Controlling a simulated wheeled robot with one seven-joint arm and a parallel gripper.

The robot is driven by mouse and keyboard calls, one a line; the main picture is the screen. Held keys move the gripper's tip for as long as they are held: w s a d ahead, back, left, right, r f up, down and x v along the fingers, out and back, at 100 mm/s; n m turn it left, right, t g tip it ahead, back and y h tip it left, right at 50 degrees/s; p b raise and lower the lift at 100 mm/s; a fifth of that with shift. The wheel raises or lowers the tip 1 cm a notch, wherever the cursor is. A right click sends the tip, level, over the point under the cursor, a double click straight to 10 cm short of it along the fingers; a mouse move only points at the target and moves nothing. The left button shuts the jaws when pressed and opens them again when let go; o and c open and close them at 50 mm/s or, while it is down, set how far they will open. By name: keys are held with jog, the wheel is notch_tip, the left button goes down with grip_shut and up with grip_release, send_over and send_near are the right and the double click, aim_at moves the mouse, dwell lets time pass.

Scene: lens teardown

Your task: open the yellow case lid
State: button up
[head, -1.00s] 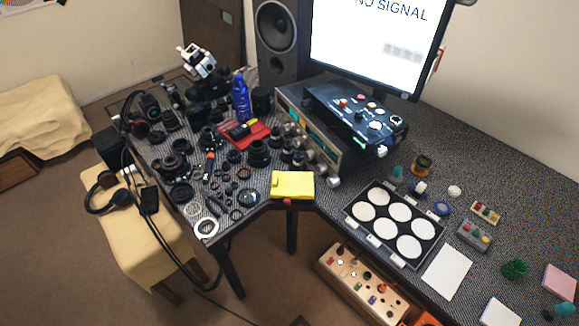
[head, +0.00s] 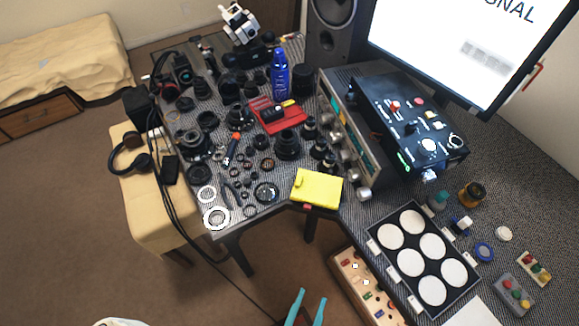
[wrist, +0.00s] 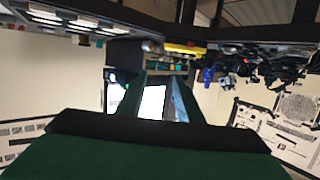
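The yellow case (head: 317,188) lies shut and flat at the front corner of the desk, its front side at the edge. A small dark notch shows near its left end, and a small red part (head: 307,207) sits at the desk edge just in front of it. In the wrist view, which looks upside down, the case is a thin yellow strip (wrist: 184,48). My gripper (head: 308,308) is at the bottom of the head view, two teal fingers apart with nothing between them. It is well short of the case. The fingers also show in the wrist view (wrist: 160,95).
Lens parts and rings crowd the desk left of the case. An instrument with knobs (head: 348,140) stands behind it. A black tray with white discs (head: 398,275) lies to the right. A wooden box with coloured parts (head: 352,283) is below the desk edge. Open floor lies in front.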

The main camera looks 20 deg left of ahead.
jog(key=w+a+r+n+y, duration=0.2)
jog(key=w+a+n+y, duration=0.3)
jog(key=w+a, duration=1.65)
jog(key=w+a+r+n+g+y, duration=0.4)
jog(key=a+r+n+g+y, duration=0.1)
jog(key=a+n, duration=0.4)
jog(key=w+a+r+n+g+y, duration=0.4)
jog(key=w+a+r+n, duration=0.15)
jog(key=a+n, duration=0.4)
jog(key=n+g+h, duration=0.6)
jog(key=n+h, duration=0.8)
send_over(299, 180)
notch_tip(299, 180, down, 7)
notch_tip(299, 180, down, 10)
jog(key=shift+f, duration=0.15)
